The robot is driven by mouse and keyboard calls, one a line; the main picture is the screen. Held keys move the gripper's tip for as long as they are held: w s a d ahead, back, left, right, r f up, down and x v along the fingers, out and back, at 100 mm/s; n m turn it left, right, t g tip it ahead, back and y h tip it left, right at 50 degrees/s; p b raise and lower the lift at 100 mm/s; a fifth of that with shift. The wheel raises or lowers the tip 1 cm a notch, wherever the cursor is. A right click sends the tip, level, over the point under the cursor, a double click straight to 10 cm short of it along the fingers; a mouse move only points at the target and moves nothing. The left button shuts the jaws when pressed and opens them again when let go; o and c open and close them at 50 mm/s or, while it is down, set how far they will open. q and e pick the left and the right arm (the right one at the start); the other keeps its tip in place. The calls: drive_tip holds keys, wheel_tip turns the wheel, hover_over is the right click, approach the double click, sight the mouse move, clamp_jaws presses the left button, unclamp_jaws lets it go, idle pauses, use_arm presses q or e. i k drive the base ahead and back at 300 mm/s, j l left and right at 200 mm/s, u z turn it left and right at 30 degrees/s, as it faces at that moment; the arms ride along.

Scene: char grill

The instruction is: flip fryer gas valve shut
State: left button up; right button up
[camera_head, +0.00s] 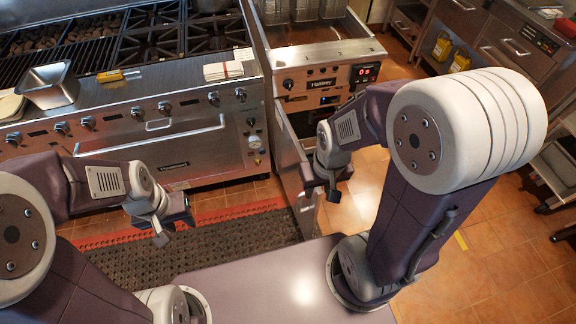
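The fryer (330,58) stands at the back centre, with a steel front, a red lit display (365,73) and a knob at its left. Its cabinet door (288,150) stands swung out toward me. I cannot make out the gas valve; the cabinet inside is mostly hidden by the door and my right arm. My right gripper (321,192) points down beside the door's free edge, fingers apart; I cannot tell whether it touches the door. My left gripper (174,226) is open and empty above the dark floor mat, in front of the range.
The range (190,150) with its oven handle and knobs fills the left back. A steel pan (48,86) rests on its front ledge. A perforated dark mat (200,252) lies on the tiled floor. Counters with drawers (500,45) stand at the right back. Tiles at right are clear.

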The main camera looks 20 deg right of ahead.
sight(287, 100)
drive_tip(key=i+j+z, duration=0.8)
drive_tip(key=i+l, duration=0.05)
drive_tip(key=l, duration=0.05)
